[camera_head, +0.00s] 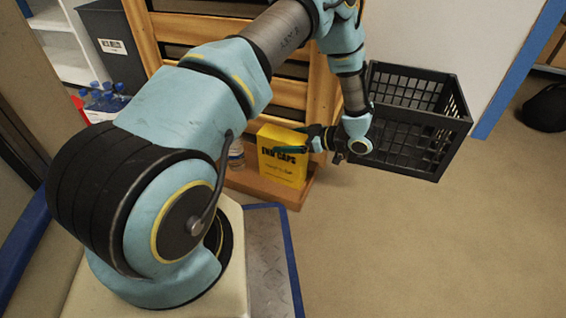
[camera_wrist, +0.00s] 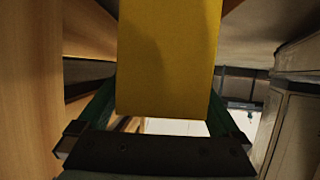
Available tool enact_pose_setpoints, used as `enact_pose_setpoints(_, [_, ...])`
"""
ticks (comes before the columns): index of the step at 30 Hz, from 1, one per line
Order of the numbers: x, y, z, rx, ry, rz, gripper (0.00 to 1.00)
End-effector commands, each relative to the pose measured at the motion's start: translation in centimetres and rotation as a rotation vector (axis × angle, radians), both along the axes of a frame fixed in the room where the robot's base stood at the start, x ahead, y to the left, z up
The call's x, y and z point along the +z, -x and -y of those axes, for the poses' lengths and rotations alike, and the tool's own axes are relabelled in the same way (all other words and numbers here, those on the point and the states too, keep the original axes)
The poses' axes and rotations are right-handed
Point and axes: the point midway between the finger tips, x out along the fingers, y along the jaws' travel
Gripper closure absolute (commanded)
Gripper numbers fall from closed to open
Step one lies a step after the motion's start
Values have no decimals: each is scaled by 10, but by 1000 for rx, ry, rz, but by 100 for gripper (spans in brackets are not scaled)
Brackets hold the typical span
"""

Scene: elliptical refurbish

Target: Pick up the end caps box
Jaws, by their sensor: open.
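The yellow end caps box (camera_head: 283,165), with dark lettering, stands upright on a low wooden ledge (camera_head: 262,187) in the head view. My gripper (camera_head: 291,148) is at its upper part, coming from the right, with a dark green finger across its front. In the wrist view the box (camera_wrist: 168,60) fills the upper middle, between the two green fingers of my gripper (camera_wrist: 158,112). The fingers are open, one on each side of the box. I cannot tell whether either finger touches it. The box's far side is hidden.
A clear bottle (camera_head: 237,155) stands just left of the box, partly behind my arm. A black crate (camera_head: 425,150) is to the right, close to my wrist. The wooden slatted rack (camera_head: 290,95) rises behind. Blue-capped bottles (camera_head: 103,98) are at left. Open floor (camera_head: 410,250) lies in front.

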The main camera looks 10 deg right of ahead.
Motion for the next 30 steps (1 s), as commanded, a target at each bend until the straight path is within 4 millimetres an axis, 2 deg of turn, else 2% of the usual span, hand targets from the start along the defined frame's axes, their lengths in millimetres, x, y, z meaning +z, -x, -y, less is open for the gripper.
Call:
enact_pose_setpoints(1, [-8,-5,-8,2,-1,1,0])
enact_pose_setpoints(3, [-9,-8,-13,1,-1,1,0])
enact_pose_setpoints(11, [-7,-10,-15,0,-1,1,1])
enact_pose_setpoints(30, [-7,-10,-15,0,0,1,73])
